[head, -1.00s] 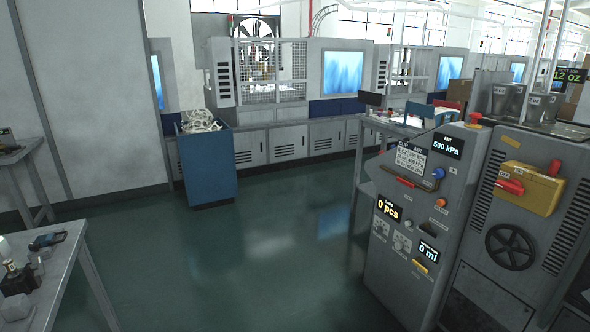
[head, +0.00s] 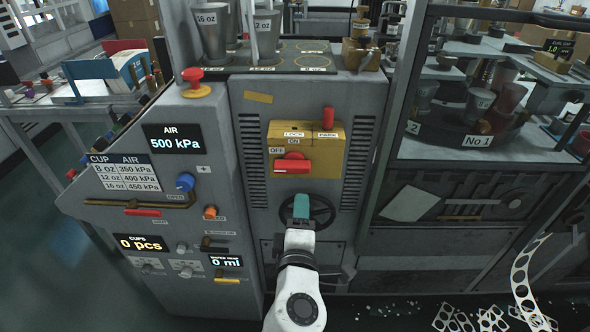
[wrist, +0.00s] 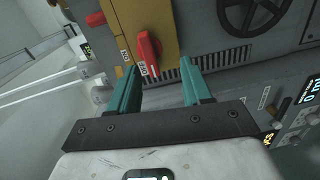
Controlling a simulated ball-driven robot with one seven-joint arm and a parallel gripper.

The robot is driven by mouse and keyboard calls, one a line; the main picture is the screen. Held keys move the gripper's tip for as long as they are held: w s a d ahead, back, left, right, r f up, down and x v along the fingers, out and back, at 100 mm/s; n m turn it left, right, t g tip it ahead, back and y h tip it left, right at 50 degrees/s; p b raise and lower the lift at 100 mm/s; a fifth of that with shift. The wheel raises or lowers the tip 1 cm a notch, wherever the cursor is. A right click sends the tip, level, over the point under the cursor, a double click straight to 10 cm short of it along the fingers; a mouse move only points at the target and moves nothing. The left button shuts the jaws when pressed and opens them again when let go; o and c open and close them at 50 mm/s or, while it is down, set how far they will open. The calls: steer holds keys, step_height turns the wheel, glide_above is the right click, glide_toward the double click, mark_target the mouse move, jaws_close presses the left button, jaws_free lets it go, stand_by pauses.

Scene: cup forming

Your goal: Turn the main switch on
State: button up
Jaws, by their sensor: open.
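The main switch is a yellow box (head: 326,160) on the grey cabinet front, with a red handle (head: 291,167) lying level beside the OFF label. ON, LOCK and PARK labels sit above it, and a red knob (head: 329,118) stands up at the top right. My gripper (head: 301,206) is below the box, in front of the black handwheel, with teal fingers. In the wrist view the fingers of my gripper (wrist: 160,70) are apart and empty. The red handle (wrist: 148,52) shows just beyond the left finger, on the yellow box (wrist: 146,24); contact is not visible.
A black handwheel (head: 307,212) is just below the switch. A control panel with a red mushroom button (head: 193,80), blue knob (head: 185,182) and displays is at left. Metal cups (head: 211,30) stand on top. A glazed machine (head: 480,90) is at right.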

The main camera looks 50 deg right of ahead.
mark_target(293, 171)
steer(key=shift+n+t, duration=0.4)
steer(key=shift+n, duration=0.1)
steer(key=x, duration=0.3)
steer(key=w+r+p+x, duration=0.1)
steer(key=x, duration=0.3)
steer(key=a+r+p+x, duration=0.1)
steer(key=x, duration=0.3)
steer(key=shift+w+d, duration=0.1)
steer(key=shift+w, duration=0.15)
jaws_close()
